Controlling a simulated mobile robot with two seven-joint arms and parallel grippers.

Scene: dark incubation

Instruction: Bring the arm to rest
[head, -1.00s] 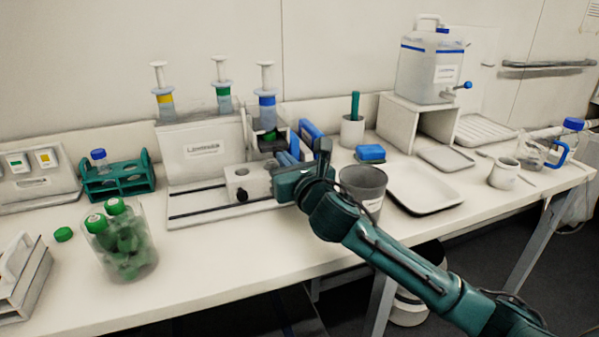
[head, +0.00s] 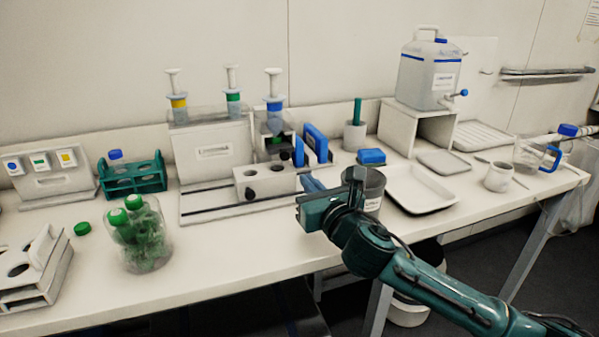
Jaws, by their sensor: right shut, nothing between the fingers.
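My right arm comes in from the lower right, a teal arm with dark joints. Its gripper (head: 309,187) is shut and empty, above the front part of the bench, in front of the dispensing station and left of the grey cup (head: 366,188). The gripper and wrist hide part of the cup. The dispensing station (head: 213,150) holds several syringes with yellow, green and blue bands. A white block with holes (head: 264,183) stands on its rail. My left gripper is not in view.
A glass jar of green-capped tubes (head: 140,235) stands front left. A teal rack (head: 133,178) holds a blue-capped tube. A white tray (head: 420,190) lies right of the cup. A carboy (head: 428,75) stands on a riser. The bench front edge (head: 200,287) is clear.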

